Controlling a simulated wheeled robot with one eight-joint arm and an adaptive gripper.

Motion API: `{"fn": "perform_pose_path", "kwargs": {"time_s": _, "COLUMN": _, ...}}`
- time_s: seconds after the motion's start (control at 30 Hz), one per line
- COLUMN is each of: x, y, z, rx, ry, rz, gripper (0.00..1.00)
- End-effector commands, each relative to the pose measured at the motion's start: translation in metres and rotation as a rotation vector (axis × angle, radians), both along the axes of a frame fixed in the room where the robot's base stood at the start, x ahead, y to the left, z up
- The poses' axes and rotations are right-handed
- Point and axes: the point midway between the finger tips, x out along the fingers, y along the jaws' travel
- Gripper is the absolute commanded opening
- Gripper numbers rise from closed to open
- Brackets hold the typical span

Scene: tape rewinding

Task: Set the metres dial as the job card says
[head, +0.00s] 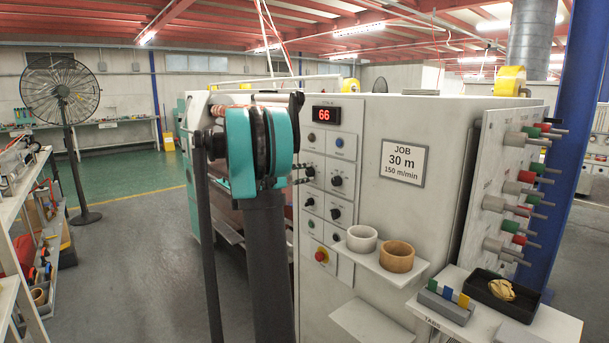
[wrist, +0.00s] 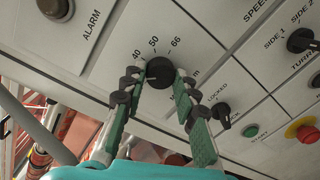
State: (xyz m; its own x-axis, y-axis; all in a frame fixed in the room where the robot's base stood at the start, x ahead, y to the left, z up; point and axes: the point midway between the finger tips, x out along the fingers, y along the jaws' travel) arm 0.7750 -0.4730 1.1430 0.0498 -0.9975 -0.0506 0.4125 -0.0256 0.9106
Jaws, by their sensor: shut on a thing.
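The metres dial (wrist: 160,72) is a black round knob on the grey panel, with 40, 50 and 66 printed around it and an "m" to its right. My gripper (wrist: 163,78) has one green-padded finger on each side of the dial and is shut on it. Which number the dial's pointer faces is unclear. In the head view my gripper (head: 303,174) reaches the panel from the left, hiding part of the dial. The job card (head: 403,162) reads JOB 30 m, 150 m/min. The red display (head: 326,115) reads 66.
Close to the dial are a locked/unlocked switch (wrist: 221,114), a green start button (wrist: 251,131) and a red stop button (wrist: 305,132). A shelf below the card holds a white roll (head: 362,239) and a tan roll (head: 397,257). Pegs stick out at the right.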

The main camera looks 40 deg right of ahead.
Motion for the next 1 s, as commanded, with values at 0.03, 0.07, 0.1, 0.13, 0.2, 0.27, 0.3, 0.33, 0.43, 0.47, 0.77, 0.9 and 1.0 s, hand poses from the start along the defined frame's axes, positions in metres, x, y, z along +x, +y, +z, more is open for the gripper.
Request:
{"fn": "perform_pose_path", "kwargs": {"time_s": 0.03, "x": 0.0006, "y": 0.0008, "z": -0.0008, "rx": 0.001, "ry": 0.006, "rz": 0.002, "gripper": 0.0}}
{"fn": "perform_pose_path", "kwargs": {"time_s": 0.07, "x": 0.0006, "y": 0.0008, "z": -0.0008, "rx": 0.001, "ry": 0.009, "rz": 0.001, "gripper": 0.0}}
{"fn": "perform_pose_path", "kwargs": {"time_s": 0.1, "x": 0.0006, "y": 0.0008, "z": -0.0008, "rx": 0.001, "ry": 0.011, "rz": 0.001, "gripper": 0.0}}
{"fn": "perform_pose_path", "kwargs": {"time_s": 0.13, "x": 0.0005, "y": 0.0008, "z": -0.0009, "rx": 0.001, "ry": 0.013, "rz": 0.001, "gripper": 0.0}}
{"fn": "perform_pose_path", "kwargs": {"time_s": 0.2, "x": 0.0005, "y": 0.0008, "z": -0.0009, "rx": 0.001, "ry": 0.014, "rz": 0.001, "gripper": 0.0}}
{"fn": "perform_pose_path", "kwargs": {"time_s": 0.27, "x": 0.0005, "y": 0.0008, "z": -0.0009, "rx": 0.001, "ry": 0.015, "rz": 0.001, "gripper": 0.0}}
{"fn": "perform_pose_path", "kwargs": {"time_s": 0.3, "x": 0.0005, "y": 0.0008, "z": -0.0009, "rx": 0.001, "ry": 0.014, "rz": 0.001, "gripper": 0.0}}
{"fn": "perform_pose_path", "kwargs": {"time_s": 0.33, "x": 0.0005, "y": 0.0008, "z": -0.0009, "rx": 0.001, "ry": 0.014, "rz": 0.001, "gripper": 0.0}}
{"fn": "perform_pose_path", "kwargs": {"time_s": 0.43, "x": 0.0005, "y": 0.0008, "z": -0.0009, "rx": 0.001, "ry": 0.014, "rz": 0.001, "gripper": 0.0}}
{"fn": "perform_pose_path", "kwargs": {"time_s": 0.47, "x": 0.0005, "y": 0.0008, "z": -0.0009, "rx": 0.001, "ry": 0.014, "rz": 0.001, "gripper": 0.0}}
{"fn": "perform_pose_path", "kwargs": {"time_s": 0.77, "x": 0.0002, "y": 0.0003, "z": -0.0004, "rx": -0.001, "ry": 0.014, "rz": 0.001, "gripper": 0.5}}
{"fn": "perform_pose_path", "kwargs": {"time_s": 0.9, "x": 0.0001, "y": 0.0003, "z": -0.0002, "rx": -0.001, "ry": 0.014, "rz": 0.001, "gripper": 0.5}}
{"fn": "perform_pose_path", "kwargs": {"time_s": 1.0, "x": 0.0001, "y": 0.0034, "z": 0.0, "rx": -0.001, "ry": 0.014, "rz": 0.001, "gripper": 0.5}}
